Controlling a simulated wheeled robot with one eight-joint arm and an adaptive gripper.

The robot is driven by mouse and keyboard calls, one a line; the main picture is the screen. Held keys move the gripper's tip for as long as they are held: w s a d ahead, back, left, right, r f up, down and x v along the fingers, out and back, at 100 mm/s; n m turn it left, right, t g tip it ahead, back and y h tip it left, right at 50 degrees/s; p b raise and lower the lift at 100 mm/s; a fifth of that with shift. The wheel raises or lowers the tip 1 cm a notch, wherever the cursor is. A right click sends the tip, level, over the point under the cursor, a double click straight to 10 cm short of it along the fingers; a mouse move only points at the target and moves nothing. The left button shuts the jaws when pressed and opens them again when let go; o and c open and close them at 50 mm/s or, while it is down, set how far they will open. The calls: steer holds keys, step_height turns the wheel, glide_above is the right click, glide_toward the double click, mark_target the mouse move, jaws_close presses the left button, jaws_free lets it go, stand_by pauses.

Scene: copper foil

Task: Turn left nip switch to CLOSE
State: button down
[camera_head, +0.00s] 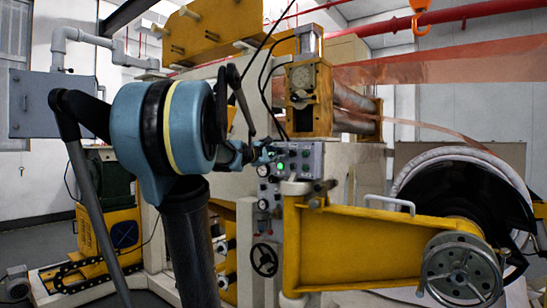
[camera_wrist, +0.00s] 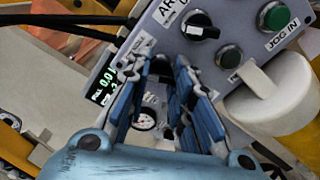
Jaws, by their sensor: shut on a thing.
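The grey control panel (camera_head: 306,158) stands in the middle of the head view, and it fills the upper part of the wrist view (camera_wrist: 130,60). My gripper (camera_head: 268,153) is at the panel's left part. In the wrist view, my gripper (camera_wrist: 164,64) has its blue fingers at the panel's lower edge, closed around a small dark knob (camera_wrist: 161,68). This appears to be the left nip switch; its label and setting are hidden by the fingers. A black selector knob with a white pointer (camera_wrist: 200,27) sits above and right of the fingertips, apart from them.
A green JOG IN button (camera_wrist: 274,17) and a dark button (camera_wrist: 229,57) are right of the gripper. A lit digital display (camera_wrist: 104,84) is left. A pale cylindrical post (camera_wrist: 268,95) stands close at right. Yellow machine arm (camera_head: 365,245) extends below the panel.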

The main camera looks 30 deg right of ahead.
steer(key=shift+f+n, duration=0.2)
steer(key=shift+n, duration=0.3)
steer(key=c, duration=1.4)
jaws_free()
steer(key=shift+a, duration=0.15)
